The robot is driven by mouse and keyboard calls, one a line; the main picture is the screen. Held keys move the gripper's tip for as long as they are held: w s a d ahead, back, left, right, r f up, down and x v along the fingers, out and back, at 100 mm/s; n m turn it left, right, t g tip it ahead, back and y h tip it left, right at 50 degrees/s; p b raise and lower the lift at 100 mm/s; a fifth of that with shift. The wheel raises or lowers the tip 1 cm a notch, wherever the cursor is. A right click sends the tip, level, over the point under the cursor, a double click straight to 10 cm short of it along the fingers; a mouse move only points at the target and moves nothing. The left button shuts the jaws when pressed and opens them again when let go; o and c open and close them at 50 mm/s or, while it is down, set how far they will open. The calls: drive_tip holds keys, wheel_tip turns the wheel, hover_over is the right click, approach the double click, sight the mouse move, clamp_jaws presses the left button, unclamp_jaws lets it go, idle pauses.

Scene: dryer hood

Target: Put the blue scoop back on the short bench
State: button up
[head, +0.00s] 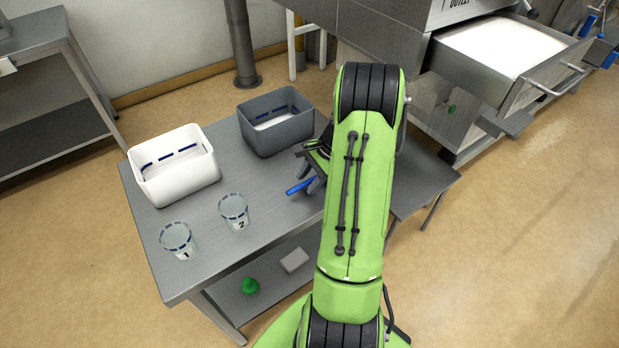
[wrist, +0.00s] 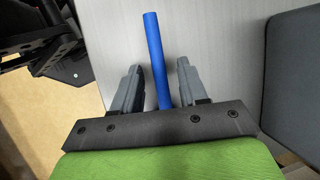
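The blue scoop shows as a straight blue handle (head: 299,187) near the right side of the grey table, beside my gripper (head: 314,172). In the wrist view the handle (wrist: 154,50) runs between the two fingers of my gripper (wrist: 157,80). A gap shows between the handle and each finger, so the gripper is open around it. The scoop's bowl is hidden. A low grey bench (head: 425,185) stands to the right of the table, partly behind my arm.
The table (head: 185,255) carries a white bin (head: 178,185), a grey bin (head: 278,145) and two cups, marked 1 (head: 178,242) and 2 (head: 234,212). A drawer (head: 470,75) of white material stands open at upper right. The floor at right is clear.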

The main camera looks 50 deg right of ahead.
drive_tip(key=shift+r, duration=0.15)
drive_tip(key=p+v, duration=0.4)
drive_tip(key=v, duration=0.8)
drive_tip(key=w+a+r+n+h, duration=0.1)
drive_tip(key=w+a+r+n, duration=0.35)
drive_tip(key=a+r, duration=0.35)
drive_tip(key=s+a+r+n+h, duration=0.1)
drive_tip(key=a+r+n, duration=0.15)
drive_tip(key=a, duration=0.35)
drive_tip(key=s+a+r+n+h, duration=0.1)
drive_tip(key=s+a+r+n, duration=0.15)
drive_tip(key=a, duration=0.35)
drive_tip(key=s+a+n+t, duration=0.2)
drive_tip(key=s+a+n, duration=0.8)
drive_tip(key=s, duration=0.1)
drive_tip(key=shift+s+r+h, duration=0.35)
drive_tip(key=shift+r+h, duration=0.05)
drive_tip(key=shift+n, duration=0.25)
